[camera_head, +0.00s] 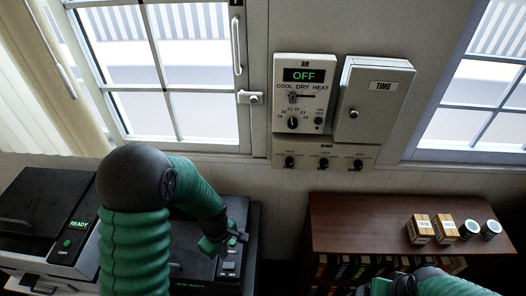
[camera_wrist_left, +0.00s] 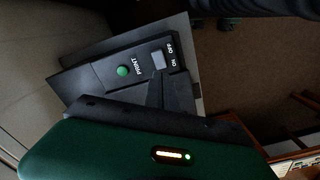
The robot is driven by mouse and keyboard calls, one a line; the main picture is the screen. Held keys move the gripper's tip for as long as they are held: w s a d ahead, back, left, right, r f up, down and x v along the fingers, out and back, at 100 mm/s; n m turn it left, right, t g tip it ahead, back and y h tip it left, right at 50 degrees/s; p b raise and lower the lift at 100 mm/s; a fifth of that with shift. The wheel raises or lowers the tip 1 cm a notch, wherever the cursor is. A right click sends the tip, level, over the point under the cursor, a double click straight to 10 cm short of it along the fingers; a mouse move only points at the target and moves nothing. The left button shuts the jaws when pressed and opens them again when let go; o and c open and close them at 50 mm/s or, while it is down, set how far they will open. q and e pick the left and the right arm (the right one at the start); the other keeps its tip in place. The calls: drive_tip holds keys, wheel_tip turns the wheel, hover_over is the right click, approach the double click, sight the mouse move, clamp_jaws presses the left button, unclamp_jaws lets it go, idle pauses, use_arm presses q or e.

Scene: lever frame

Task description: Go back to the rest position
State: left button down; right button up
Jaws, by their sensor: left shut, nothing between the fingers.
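My left arm is green with a dark joint and reaches in from the left in the head view. Its gripper (camera_head: 236,236) is over the dark machine with the print panel (camera_head: 228,266), at the machine's right side. In the left wrist view the dark fingers (camera_wrist_left: 162,92) are together and empty, in front of the panel with its green print button (camera_wrist_left: 124,71) and on/off switch (camera_wrist_left: 157,60). I cannot tell if they touch it. Part of my green right arm shows at the bottom right of the head view; its gripper is not clearly visible.
A copier (camera_head: 40,225) with a ready display stands at the left. A wall control box (camera_head: 304,93) reads OFF, beside a closed time box (camera_head: 372,100). A brown bookcase (camera_head: 350,218) at the right bears small boxes (camera_head: 420,229) and cans (camera_head: 470,229). Windows are behind.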

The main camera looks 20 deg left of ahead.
sight(229, 270)
use_arm(q)
drive_tip(key=f+m+b, duration=0.1)
drive_tip(key=m+b, duration=0.1)
drive_tip(key=d+f+m+b, duration=0.1)
drive_tip(key=b, duration=0.2)
drive_tip(key=s+f+m+t+b, duration=0.1)
drive_tip(key=m+b, duration=0.1)
drive_tip(key=b, duration=0.1)
drive_tip(key=shift+d+f+m, duration=0.2)
drive_tip(key=shift+f+m, duration=0.1)
drive_tip(key=s+d+m+b, duration=0.1)
drive_tip(key=m+b, duration=0.1)
drive_tip(key=s+f+m+t+b, duration=0.1)
drive_tip(key=m+b, duration=0.1)
drive_tip(key=b, duration=0.1)
drive_tip(key=d+f+m+b, duration=0.1)
drive_tip(key=m+b, duration=0.1)
drive_tip(key=m, duration=0.1)
drive_tip(key=shift+s+d+f+b, duration=0.1)
drive_tip(key=shift+s+d+b, duration=0.2)
drive_tip(key=shift+s+b, duration=0.1)
drive_tip(key=shift+s+d+m+t+b, duration=0.25)
drive_tip(key=shift+m+t+b, duration=0.05)
drive_tip(key=shift+m, duration=0.4)
drive_tip(key=shift+s+d+m, duration=0.1)
drive_tip(key=shift+m, duration=0.2)
drive_tip(key=shift+a, duration=0.25)
drive_tip(key=shift+d, duration=0.1)
